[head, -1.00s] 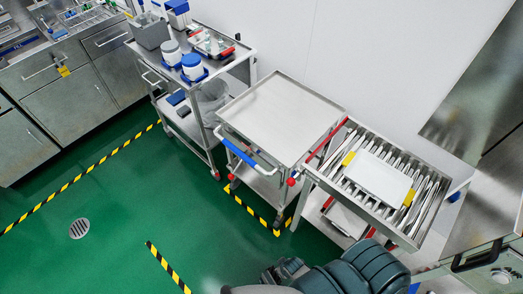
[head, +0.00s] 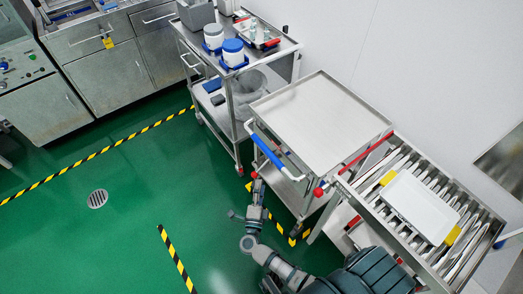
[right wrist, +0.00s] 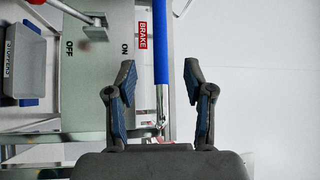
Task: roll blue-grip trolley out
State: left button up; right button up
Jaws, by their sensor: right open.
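The blue-grip trolley (head: 322,122) stands against the wall between another cart and a roller conveyor. Its blue grip (head: 266,150) is on the handle at the left end. My right gripper (head: 256,183) is just below the grip in the head view, at the end of my raised arm. In the right wrist view my right gripper (right wrist: 158,78) is open and empty. The blue grip (right wrist: 160,42) runs upright between and beyond its fingers; no contact shows. A plate marked ON and OFF with a red BRAKE label (right wrist: 142,35) is beside it. My left gripper is out of view.
The roller conveyor (head: 481,266) holds a white tray (head: 420,206) to the trolley's right. A cart with blue-lidded jars (head: 233,52) stands to its left. Striped tape (head: 178,262) marks the green floor, which is clear on the trolley's handle side.

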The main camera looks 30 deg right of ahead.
send_near(267, 150)
jog(key=w+d+f, duration=0.1)
jog(key=w+d, duration=0.1)
jog(key=x, duration=0.3)
jog(key=b+x, duration=0.1)
jog(key=x, duration=0.3)
jog(key=shift+w+a+f, duration=0.1)
jog(key=shift+w, duration=0.25)
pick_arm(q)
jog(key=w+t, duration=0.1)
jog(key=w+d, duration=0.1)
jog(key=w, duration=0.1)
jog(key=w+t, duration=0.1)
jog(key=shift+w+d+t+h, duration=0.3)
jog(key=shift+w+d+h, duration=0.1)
pick_arm(e)
jog(key=shift+w, duration=0.25)
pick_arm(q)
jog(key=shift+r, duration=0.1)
pick_arm(e)
jog(key=shift+d, duration=0.25)
jog(key=shift+c, duration=0.2)
jog(key=shift+d, duration=0.1)
jog(key=c, duration=0.4)
grip_shut()
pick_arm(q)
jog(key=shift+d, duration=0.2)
